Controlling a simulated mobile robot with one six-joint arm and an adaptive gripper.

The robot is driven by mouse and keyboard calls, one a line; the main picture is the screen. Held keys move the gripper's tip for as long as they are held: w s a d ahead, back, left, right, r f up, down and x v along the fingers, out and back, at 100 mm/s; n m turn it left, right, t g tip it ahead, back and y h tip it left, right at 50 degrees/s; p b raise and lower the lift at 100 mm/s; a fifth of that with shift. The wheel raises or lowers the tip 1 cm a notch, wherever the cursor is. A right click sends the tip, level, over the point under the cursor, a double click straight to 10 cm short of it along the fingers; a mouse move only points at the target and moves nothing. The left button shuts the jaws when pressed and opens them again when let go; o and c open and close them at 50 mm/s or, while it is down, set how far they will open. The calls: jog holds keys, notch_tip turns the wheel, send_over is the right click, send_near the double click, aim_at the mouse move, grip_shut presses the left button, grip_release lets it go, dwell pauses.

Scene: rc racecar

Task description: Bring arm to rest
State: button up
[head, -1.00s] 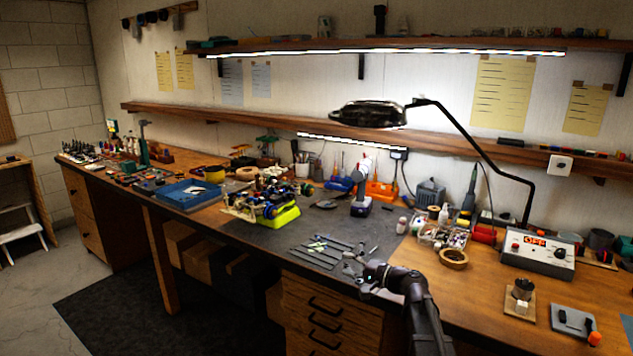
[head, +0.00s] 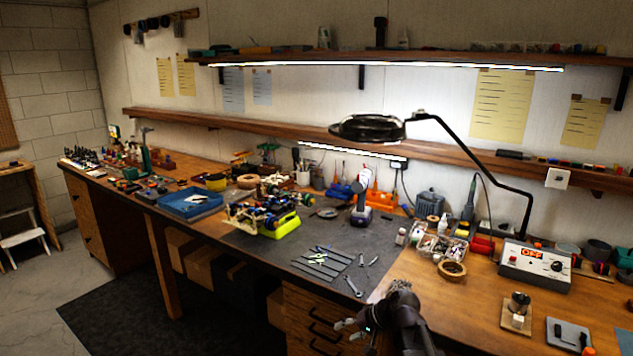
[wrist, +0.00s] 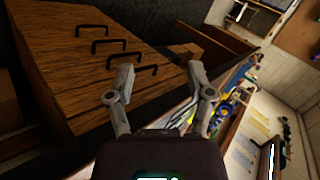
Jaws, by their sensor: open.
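My gripper (head: 347,330) is low in the head view, by the front edge of the workbench (head: 480,325), beside the wooden drawer unit (head: 312,318). In the wrist view my gripper (wrist: 159,95) shows two grey fingers spread apart with nothing between them. The drawer unit (wrist: 75,75) with its dark handles lies beyond the fingers on the left, and the bench edge and wall run down the right, tilted.
A grey mat (head: 255,248) holds a racecar (head: 270,215), small tools (head: 325,260) and a drill (head: 361,200). A blue tray (head: 190,203) is to the left. A magnifier lamp (head: 470,150) arches over the bench. The floor (head: 40,290) at left is open.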

jog(key=s+d+n+g+h+p, duration=0.1)
jog(key=s+d+g+h+p, duration=0.2)
jog(key=s+d+h, duration=0.5)
jog(key=s+p, duration=0.1)
jog(key=s, duration=0.3)
jog(key=shift+d+f+n, duration=0.25)
jog(key=shift+d+n, duration=0.05)
jog(key=shift+d, duration=0.1)
